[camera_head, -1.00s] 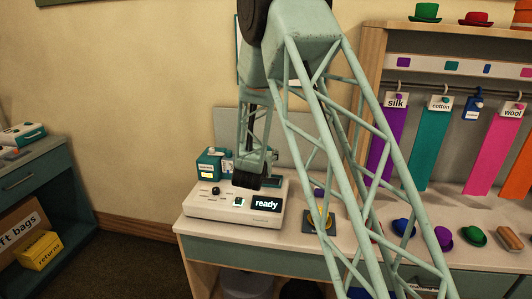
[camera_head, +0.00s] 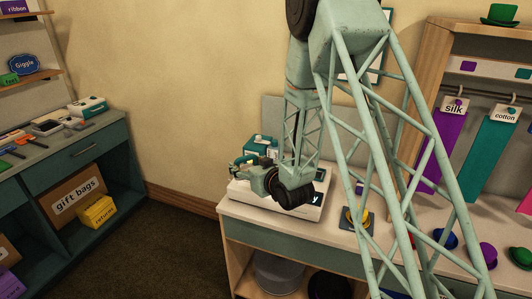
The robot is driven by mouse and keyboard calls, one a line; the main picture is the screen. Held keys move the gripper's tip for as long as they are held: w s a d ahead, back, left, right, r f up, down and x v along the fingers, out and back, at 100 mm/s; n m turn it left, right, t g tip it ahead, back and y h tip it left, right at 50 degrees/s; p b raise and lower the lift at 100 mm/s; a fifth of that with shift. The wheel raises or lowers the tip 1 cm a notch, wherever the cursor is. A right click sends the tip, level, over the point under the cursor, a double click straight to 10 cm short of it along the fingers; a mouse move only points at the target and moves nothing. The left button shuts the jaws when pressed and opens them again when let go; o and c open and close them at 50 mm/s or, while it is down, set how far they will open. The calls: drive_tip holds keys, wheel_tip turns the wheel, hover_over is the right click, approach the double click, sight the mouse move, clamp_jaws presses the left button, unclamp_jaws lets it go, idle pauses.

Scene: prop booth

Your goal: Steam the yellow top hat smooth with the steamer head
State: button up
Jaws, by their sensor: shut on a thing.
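My gripper (camera_head: 247,166) points left above the white console (camera_head: 237,194), past my dark wrist. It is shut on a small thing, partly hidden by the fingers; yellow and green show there. I cannot tell whether this is the steamer head. A small yellow thing (camera_head: 349,217), possibly the yellow top hat, sits on a dark square pad (camera_head: 369,222) on the counter, right of the console and partly behind my arm. Its shape and smoothness are too small to tell. My wrist covers most of the console's screen.
A teal container (camera_head: 262,144) stands behind the console. Blue (camera_head: 446,239), purple (camera_head: 488,256) and green (camera_head: 521,256) hats lie on the counter at right. Purple silk (camera_head: 437,150) and teal cotton (camera_head: 493,150) samples hang behind. A dark side desk (camera_head: 95,160) stands at left across open floor.

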drive_tip(key=s+a+n+g+y+p, duration=0.1)
drive_tip(key=s+a+n+g+y, duration=0.2)
drive_tip(key=s+a, duration=0.4)
drive_tip(key=s+a+n+g+y+p, duration=0.2)
drive_tip(key=s+a, duration=0.5)
drive_tip(key=s, duration=0.6)
drive_tip(key=shift+r+n+g+y, duration=0.2)
drive_tip(key=shift+n+g+y, duration=0.25)
drive_tip(key=shift+n, duration=0.35)
drive_tip(key=shift+w+t, duration=0.1)
drive_tip(key=shift+t, duration=0.15)
